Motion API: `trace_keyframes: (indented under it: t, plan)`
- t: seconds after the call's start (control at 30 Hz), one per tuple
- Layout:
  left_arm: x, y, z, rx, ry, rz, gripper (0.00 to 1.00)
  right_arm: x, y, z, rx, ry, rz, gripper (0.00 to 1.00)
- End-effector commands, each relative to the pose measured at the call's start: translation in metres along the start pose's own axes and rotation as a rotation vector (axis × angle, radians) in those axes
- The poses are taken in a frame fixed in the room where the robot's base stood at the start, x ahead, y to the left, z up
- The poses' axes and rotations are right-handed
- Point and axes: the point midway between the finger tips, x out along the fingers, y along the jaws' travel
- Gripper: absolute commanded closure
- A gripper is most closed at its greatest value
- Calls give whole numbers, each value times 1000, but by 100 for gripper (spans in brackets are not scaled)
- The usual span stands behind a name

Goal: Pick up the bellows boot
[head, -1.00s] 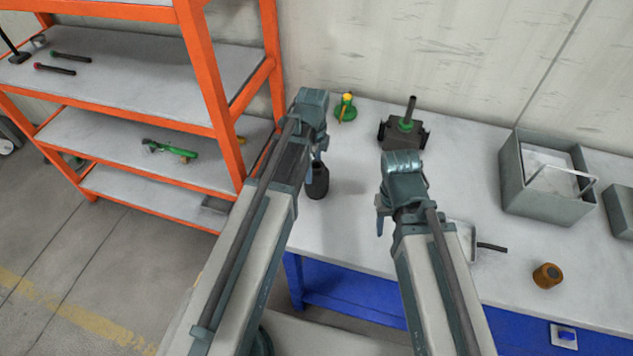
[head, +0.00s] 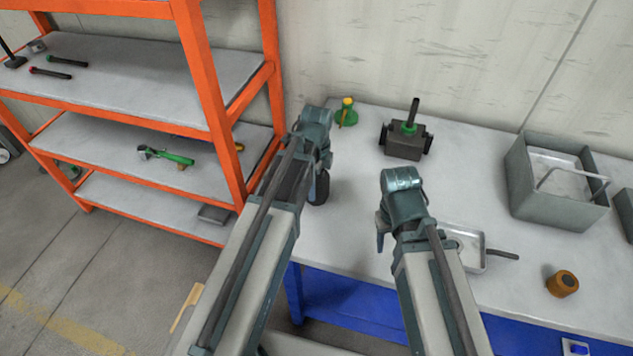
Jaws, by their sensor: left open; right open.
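A dark, upright cylinder that looks like the bellows boot (head: 320,190) stands on the near left part of the white workbench (head: 345,235). My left gripper (head: 325,162) is just above and beside it in the head view and partly covers its top. Its jaws are open and hold nothing that I can see; whether they touch the boot I cannot tell. My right gripper (head: 381,232) is open and empty over the middle of the bench, to the right of the boot.
A screw jack (head: 405,140) and a green item with a yellow top (head: 346,112) stand at the back. A grey bin (head: 555,195), a shallow tray (head: 466,246) and a brown cylinder (head: 562,284) are to the right. An orange shelf rack (head: 205,90) stands left.

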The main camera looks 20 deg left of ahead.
Motion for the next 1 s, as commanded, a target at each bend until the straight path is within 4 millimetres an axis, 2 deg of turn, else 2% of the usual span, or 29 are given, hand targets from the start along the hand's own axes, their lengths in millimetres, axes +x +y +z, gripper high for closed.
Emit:
trace_keyframes:
  t: [0.07,0.5,0.57,1.0]
  plan:
    - [-1,0,0,0,0,0,12,-1,0,0,0,0,0,50]
    - [-1,0,0,0,0,0,92,-1,0,0,0,0,0,50]
    - [-1,0,0,0,0,0,100,-1,0,0,0,0,0,50]
    - [-8,0,-3,-1,0,0,100,-8,1,0,0,0,0,50]
